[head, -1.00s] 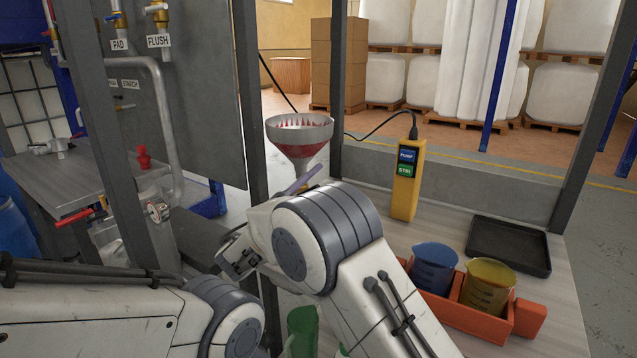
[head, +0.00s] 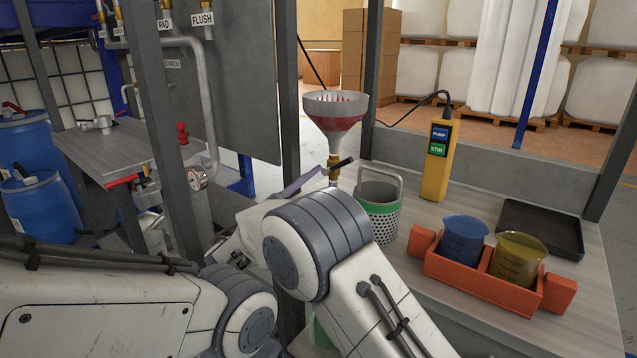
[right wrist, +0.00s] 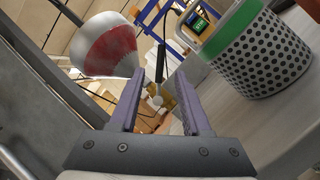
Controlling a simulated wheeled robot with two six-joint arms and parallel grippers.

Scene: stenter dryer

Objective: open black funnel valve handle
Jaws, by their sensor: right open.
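The funnel (head: 335,108), grey with a red and white inside, stands at the centre of the head view. Its brass valve (head: 335,163) is below, with the black handle (head: 343,164) sticking out to the right and slightly up. My right gripper (head: 322,172) has purple fingers pointing at the valve, partly hidden by my arm. In the right wrist view the fingers (right wrist: 160,78) are spread apart, with the funnel (right wrist: 105,45) at upper left and the brass valve (right wrist: 163,97) between them. Contact cannot be told. My left gripper is out of view.
A perforated basket with a green band (head: 379,210) stands just right of the valve. A yellow pendant (head: 439,160), an orange rack (head: 470,283) with blue and yellow beakers, and a black tray (head: 540,229) sit on the bench. A grey post (head: 287,100) stands close on the left.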

